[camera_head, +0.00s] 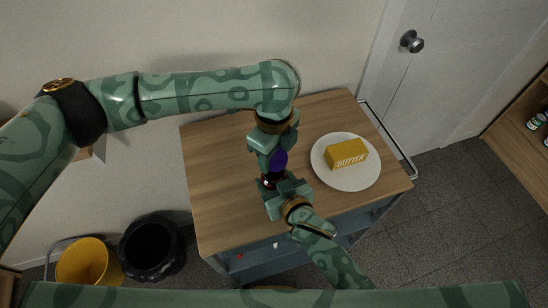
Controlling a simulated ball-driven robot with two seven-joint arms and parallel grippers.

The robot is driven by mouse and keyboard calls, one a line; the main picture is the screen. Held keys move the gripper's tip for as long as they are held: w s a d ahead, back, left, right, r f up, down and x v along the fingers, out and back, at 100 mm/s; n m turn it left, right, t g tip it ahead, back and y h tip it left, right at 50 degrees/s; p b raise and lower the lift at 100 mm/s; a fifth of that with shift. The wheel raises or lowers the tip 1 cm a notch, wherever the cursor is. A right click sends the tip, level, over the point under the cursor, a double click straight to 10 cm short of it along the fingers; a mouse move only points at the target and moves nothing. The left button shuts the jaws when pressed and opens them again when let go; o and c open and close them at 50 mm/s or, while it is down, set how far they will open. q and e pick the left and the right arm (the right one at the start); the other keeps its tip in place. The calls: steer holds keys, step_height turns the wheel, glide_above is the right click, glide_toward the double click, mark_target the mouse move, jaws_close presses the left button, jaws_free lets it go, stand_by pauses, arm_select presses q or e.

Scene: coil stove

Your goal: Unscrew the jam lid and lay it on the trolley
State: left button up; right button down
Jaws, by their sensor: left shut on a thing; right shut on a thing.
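The purple jam lid (279,160) shows between the fingers of my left gripper (272,154), which comes down from above and is shut on it. Just below it in the picture is the dark jam jar (268,181), mostly hidden by my grippers. My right gripper (280,190) reaches up from the front and is shut on the jar. The lid is right by the jar's top; I cannot tell whether they touch. Both are over the wooden top of the trolley (218,160).
A white plate (343,184) with a yellow butter box (346,154) stands on the trolley's right. The trolley's left part is bare. A black bin (150,247) and a yellow bucket (82,262) stand on the floor at left. A white door (460,60) is behind right.

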steer(key=shift+c, duration=1.8)
jaws_free()
steer(key=shift+s, duration=0.1)
